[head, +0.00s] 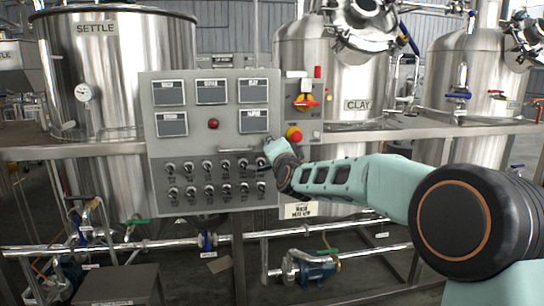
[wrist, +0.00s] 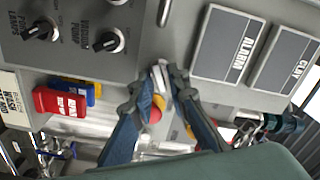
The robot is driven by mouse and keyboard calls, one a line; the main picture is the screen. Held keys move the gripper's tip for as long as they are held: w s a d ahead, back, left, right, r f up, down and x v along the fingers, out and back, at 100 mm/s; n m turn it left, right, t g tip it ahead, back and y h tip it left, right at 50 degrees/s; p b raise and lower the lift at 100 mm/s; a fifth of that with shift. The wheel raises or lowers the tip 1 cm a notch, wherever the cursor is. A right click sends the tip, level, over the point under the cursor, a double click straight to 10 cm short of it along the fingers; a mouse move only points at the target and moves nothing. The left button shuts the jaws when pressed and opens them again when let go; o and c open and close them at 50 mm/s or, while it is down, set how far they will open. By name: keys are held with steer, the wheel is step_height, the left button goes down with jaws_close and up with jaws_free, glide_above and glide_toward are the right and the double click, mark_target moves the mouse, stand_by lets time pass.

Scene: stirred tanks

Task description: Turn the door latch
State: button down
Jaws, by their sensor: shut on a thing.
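The door latch (wrist: 164,75) is a small pale metal piece at the edge of the grey panel door. In the wrist view it lies between my fingertips, which cover much of it. My gripper (wrist: 162,84) is shut on it, with the blue-grey fingers on either side. In the head view my gripper (head: 269,143) is at the right edge of the grey control panel (head: 200,147), and it hides the latch there. How far the latch is turned cannot be told.
A metal bar handle (head: 238,150) is left of my gripper. Rows of black knobs (head: 208,178) are below it. A red emergency button (head: 294,134) and red-yellow switch (head: 306,102) are close on the right. Red (wrist: 60,102) and blue tags hang nearby. Steel tanks stand behind.

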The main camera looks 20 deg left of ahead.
steer(key=shift+f+m+b, duration=0.1)
steer(key=shift+m+b, duration=1.8)
steer(key=shift+m, duration=0.9)
steer(key=c, duration=2.1)
jaws_free()
steer(key=shift+v, duration=6.05)
